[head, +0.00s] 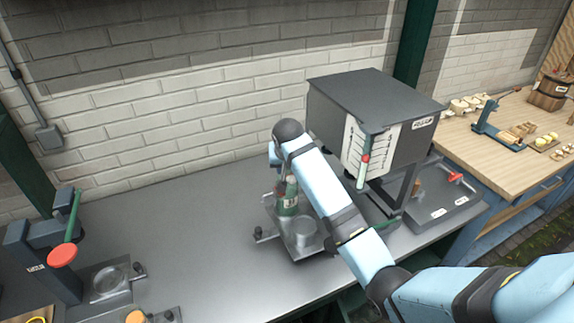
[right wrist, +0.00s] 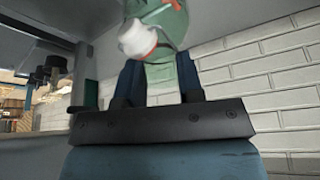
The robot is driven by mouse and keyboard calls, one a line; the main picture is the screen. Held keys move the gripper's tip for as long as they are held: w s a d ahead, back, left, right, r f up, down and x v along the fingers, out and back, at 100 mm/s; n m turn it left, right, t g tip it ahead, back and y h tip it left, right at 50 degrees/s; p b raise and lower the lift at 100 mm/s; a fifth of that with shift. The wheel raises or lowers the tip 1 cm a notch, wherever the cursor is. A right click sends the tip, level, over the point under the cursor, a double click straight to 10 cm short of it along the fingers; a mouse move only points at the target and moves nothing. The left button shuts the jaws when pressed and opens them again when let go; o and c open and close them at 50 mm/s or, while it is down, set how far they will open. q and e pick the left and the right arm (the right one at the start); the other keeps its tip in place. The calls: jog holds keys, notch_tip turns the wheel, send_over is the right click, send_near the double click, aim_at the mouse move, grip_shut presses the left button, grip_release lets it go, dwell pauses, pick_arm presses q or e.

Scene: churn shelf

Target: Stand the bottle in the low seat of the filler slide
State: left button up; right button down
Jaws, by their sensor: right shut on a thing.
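The green bottle (head: 288,203) with a pale label is roughly upright in the head view, over the back part of the filler slide. My right gripper (right wrist: 160,76) is shut on the bottle, which also shows between its fingers in the right wrist view (right wrist: 172,22). My arm hides the gripper's fingers in the head view. The filler slide (head: 300,251) is a grey metal plate with side knobs. A round seat (head: 304,227) shows at its front right, with no bottle in it. I cannot tell whether the bottle's base touches the slide. My left gripper is in neither view.
A press with a red knob (head: 62,255) stands at the left. The grey bench between is clear.

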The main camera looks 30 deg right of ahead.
jog(key=c, duration=0.8)
grip_release()
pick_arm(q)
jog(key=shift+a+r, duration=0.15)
pick_arm(e)
jog(key=shift+o, duration=0.2)
jog(key=shift+a+r, duration=0.1)
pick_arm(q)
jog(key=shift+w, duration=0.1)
pick_arm(e)
jog(key=shift+r, duration=0.1)
pick_arm(q)
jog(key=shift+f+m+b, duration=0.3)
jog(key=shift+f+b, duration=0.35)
jog(key=shift+b, duration=0.45)
pick_arm(e)
jog(key=v, duration=1.1)
jog(key=shift+s+r, duration=0.2)
jog(key=shift+r, duration=0.15)
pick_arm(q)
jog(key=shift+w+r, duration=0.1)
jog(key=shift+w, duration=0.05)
